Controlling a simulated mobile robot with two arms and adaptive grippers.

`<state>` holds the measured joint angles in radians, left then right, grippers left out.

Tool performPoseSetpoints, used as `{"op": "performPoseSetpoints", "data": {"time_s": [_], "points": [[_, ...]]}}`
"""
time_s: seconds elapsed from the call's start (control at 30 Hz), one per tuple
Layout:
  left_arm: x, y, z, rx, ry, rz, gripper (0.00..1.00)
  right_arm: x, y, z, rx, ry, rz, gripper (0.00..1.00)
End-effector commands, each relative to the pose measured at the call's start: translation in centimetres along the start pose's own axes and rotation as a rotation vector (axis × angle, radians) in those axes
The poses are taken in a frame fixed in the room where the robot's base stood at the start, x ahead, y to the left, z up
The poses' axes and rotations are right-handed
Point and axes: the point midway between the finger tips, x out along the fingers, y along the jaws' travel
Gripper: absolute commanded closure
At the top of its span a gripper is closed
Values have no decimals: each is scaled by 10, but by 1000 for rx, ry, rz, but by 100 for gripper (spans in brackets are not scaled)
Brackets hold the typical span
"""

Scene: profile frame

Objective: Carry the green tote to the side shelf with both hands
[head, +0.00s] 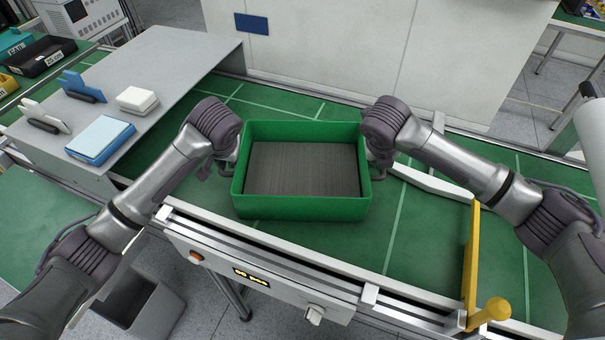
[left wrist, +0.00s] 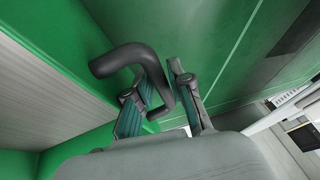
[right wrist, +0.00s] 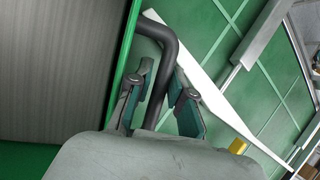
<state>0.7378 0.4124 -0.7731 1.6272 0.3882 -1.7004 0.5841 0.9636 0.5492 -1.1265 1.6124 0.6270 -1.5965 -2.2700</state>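The green tote (head: 305,208) sits on the green-topped bench, with a flat grey surface inside it. A grey raised shelf (head: 185,62) stands to its left. My left gripper (head: 230,166) is at the tote's left side. In the left wrist view its fingers (left wrist: 168,100) stand apart, with the tote's dark bent handle (left wrist: 130,57) between them. My right gripper (head: 376,168) is at the right side. In the right wrist view its fingers (right wrist: 160,95) stand apart on either side of the other dark handle (right wrist: 172,50). Contact with the handles is unclear.
A blue-and-white box (head: 100,139), a small white box (head: 137,99) and card holders (head: 82,88) stand on the grey shelf, whose far part is bare. A yellow post (head: 472,260) stands at the bench's front right. A grey bin (head: 140,300) is on the floor.

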Motion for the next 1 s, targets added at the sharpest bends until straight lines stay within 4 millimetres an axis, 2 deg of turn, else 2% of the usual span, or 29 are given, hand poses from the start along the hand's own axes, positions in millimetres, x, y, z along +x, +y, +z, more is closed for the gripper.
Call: {"op": "performPoseSetpoints", "data": {"time_s": [0.1, 0.2, 0.23, 0.7, 1.0], "points": [[0, 0, 0, 0, 0, 0, 81, 0, 0, 0, 0, 0, 0, 81], [0, 0, 0, 0, 0, 0, 98, 0, 0, 0, 0, 0, 0, 98], [0, 0, 0, 0, 0, 0, 100, 0, 0, 0, 0, 0, 0, 100], [0, 0, 0, 0, 0, 1, 100, -1, 0, 0, 1, 0, 0, 100], [-10, -2, -6, -2, 8, 1, 100, -10, -2, 6, 3, -8, 2, 100]]}}
